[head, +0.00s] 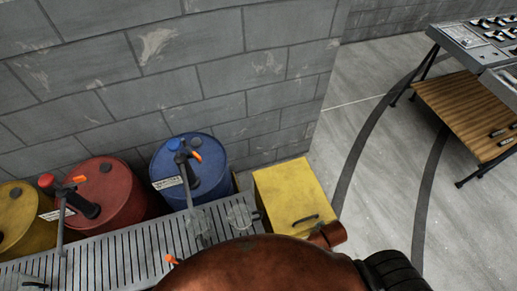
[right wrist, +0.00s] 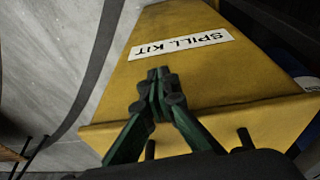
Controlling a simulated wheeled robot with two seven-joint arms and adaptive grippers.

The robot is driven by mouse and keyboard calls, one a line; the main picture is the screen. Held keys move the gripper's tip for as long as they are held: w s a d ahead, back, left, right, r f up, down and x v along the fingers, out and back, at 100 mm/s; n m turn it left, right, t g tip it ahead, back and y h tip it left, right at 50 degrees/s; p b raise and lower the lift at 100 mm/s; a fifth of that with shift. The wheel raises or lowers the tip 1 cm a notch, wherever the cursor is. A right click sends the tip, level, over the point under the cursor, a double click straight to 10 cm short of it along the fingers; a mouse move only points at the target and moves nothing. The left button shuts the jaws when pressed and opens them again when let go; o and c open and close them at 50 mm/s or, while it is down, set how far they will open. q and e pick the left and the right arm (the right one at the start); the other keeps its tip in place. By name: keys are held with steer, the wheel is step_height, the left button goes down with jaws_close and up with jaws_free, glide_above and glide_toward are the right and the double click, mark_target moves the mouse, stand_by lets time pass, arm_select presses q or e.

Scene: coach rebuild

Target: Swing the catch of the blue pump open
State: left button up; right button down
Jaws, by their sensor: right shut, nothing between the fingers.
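The blue pump (head: 181,158) stands on top of the blue drum (head: 211,146) against the wall, in the head view. It has a blue cap and a small orange catch (head: 196,157) sticking out to its right. Whether the catch is open is too small to tell. My right gripper (right wrist: 158,76) is shut and empty in the right wrist view, in front of the yellow spill kit box (right wrist: 190,70). I cannot tell if it touches the box. In the head view my right gripper is not visible. My left gripper is not in view.
A red drum (head: 106,180) and a yellow drum (head: 17,205) stand left of the blue one, behind a slatted grate (head: 100,262). Glass vessels (head: 240,213) stand on the grate. The spill kit box (head: 290,190) is right of it. A wooden-shelved bench (head: 460,105) is farther right, with clear floor between.

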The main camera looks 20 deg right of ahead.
step_height(320, 180, up, 11)
steer(key=w+a+t, duration=0.1)
steer(key=w, duration=0.1)
steer(key=w+a+r+m+t+y, duration=0.2)
steer(key=w+a+r+t+y, duration=0.1)
steer(key=w+a, duration=0.4)
steer(key=w+a+r+m+t+y, duration=0.2)
steer(key=w+a+r, duration=0.3)
steer(key=w, duration=0.4)
steer(key=w+a+r+m+t+y, duration=0.6)
steer(key=w+a+r, duration=0.3)
steer(key=a+r, duration=0.4)
steer(key=w+a+g+y, duration=0.1)
steer(key=w+a, duration=0.5)
steer(key=a, duration=0.2)
steer(key=shift+a+r, duration=0.35)
steer(key=shift+r, duration=0.1)
